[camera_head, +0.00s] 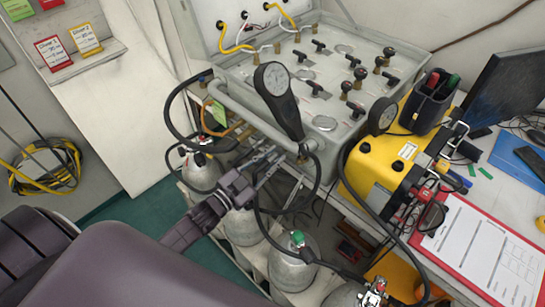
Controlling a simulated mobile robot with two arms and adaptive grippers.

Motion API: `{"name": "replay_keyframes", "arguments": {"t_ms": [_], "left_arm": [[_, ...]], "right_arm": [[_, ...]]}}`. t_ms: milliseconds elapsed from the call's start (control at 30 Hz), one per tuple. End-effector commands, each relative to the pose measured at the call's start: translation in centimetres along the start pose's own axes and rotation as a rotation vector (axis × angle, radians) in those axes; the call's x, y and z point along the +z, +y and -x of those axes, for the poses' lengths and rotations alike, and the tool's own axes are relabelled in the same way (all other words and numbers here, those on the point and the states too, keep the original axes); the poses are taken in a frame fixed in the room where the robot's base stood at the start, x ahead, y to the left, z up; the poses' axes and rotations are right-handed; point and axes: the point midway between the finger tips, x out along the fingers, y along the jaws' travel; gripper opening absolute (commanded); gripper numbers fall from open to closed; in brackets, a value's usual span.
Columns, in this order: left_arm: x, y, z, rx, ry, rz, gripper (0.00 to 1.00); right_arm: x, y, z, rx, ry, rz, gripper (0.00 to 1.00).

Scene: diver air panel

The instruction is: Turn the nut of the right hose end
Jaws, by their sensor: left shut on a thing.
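My left gripper (268,160) reaches in from the lower left, in front of the grey air panel (237,97). Its fingers are closed at what looks like a black hose end just below the panel's front edge. The fingers hide most of that end and its nut. A black hose (287,211) hangs in a loop just right of the gripper. Brass and black fittings (304,151) show right of the fingertips, under a large black gauge (275,90). I cannot tell which fitting is the right hose end. My right gripper is not in view.
Grey cylinders (292,272) stand below, one with a green knob (297,238). A yellow case (371,161) and a red clipboard (465,211) sit on the bench at right. Another black hose (372,216) hangs past the case. Coiled yellow hose (45,168) hangs at left.

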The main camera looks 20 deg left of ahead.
Motion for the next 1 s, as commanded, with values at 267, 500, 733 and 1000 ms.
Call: {"name": "replay_keyframes", "arguments": {"t_ms": [267, 500, 733, 1000], "left_arm": [[0.3, 0.3, 0.1, -0.017, -0.003, -0.259, 0.0], [0.4, 0.4, 0.1, -0.032, -0.003, -0.487, 0.0], [0.5, 0.5, 0.1, -0.045, -0.003, -0.703, 0.0], [0.7, 0.6, 0.2, -0.058, -0.004, -0.923, 0.0]], "right_arm": [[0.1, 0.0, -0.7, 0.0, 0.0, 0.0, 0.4], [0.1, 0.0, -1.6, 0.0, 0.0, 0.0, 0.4], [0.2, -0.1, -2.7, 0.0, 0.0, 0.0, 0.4], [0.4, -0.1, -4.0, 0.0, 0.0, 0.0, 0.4]]}}
